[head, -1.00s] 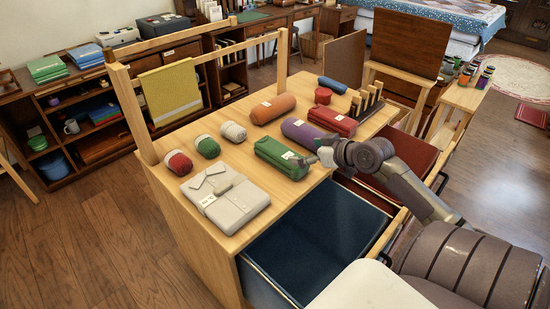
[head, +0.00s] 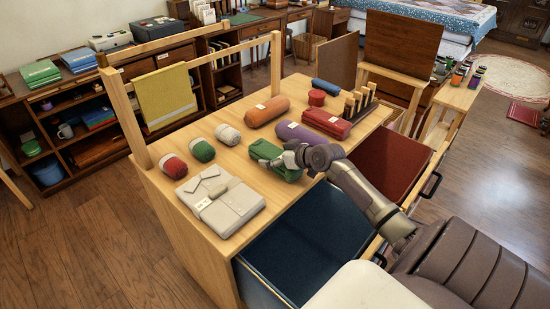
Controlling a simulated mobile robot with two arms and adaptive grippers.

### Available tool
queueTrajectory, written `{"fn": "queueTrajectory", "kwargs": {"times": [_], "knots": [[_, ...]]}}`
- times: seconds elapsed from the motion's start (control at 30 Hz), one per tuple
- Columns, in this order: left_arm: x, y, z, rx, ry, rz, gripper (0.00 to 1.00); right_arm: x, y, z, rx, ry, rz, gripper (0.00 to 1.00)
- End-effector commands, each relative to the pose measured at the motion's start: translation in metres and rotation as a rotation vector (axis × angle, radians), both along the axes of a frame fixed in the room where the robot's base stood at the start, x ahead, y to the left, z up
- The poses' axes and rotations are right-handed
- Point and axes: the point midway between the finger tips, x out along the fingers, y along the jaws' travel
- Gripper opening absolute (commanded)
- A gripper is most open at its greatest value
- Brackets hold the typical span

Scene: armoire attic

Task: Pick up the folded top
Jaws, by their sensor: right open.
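The folded top (head: 218,201) is a pale grey-beige shirt folded flat, with a collar and a band across it. It lies at the near left corner of the wooden dresser top. My right gripper (head: 274,163) is open. In the picture it overlaps the green pouch (head: 262,150), to the upper right of the folded top and apart from it. I cannot tell whether it touches the pouch. The gripper hides part of the pouch. My left gripper is out of view.
Several yarn balls, among them a white one (head: 227,134), lie behind the top. An orange roll (head: 267,111), a purple roll (head: 298,132) and a red pouch (head: 327,122) lie farther back. A blue-lined drawer (head: 305,235) stands open at the front. A wooden rail (head: 128,118) rises at the left edge.

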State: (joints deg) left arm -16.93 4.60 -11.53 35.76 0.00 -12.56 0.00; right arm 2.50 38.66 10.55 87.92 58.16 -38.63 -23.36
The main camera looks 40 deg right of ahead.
Motion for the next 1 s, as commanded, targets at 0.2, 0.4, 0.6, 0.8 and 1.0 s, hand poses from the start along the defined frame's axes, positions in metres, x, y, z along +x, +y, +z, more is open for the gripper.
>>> {"fn": "queueTrajectory", "kwargs": {"times": [0.2,0.4,0.6,0.8,1.0], "knots": [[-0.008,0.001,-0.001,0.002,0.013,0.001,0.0,0.0,0.0,0.0,0.0,0.0,0.0,0.85],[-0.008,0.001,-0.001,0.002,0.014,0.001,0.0,-0.001,0.0,0.0,0.0,0.001,0.0,0.52],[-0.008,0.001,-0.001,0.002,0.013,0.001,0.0,0.0,0.0,0.001,0.0,-0.001,0.0,0.35],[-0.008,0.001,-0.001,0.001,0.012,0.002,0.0,0.0,0.0,0.003,-0.001,-0.001,0.0,0.35],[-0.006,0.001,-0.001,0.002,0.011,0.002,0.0,0.0,0.0,0.021,-0.005,-0.003,0.002,0.34]]}}
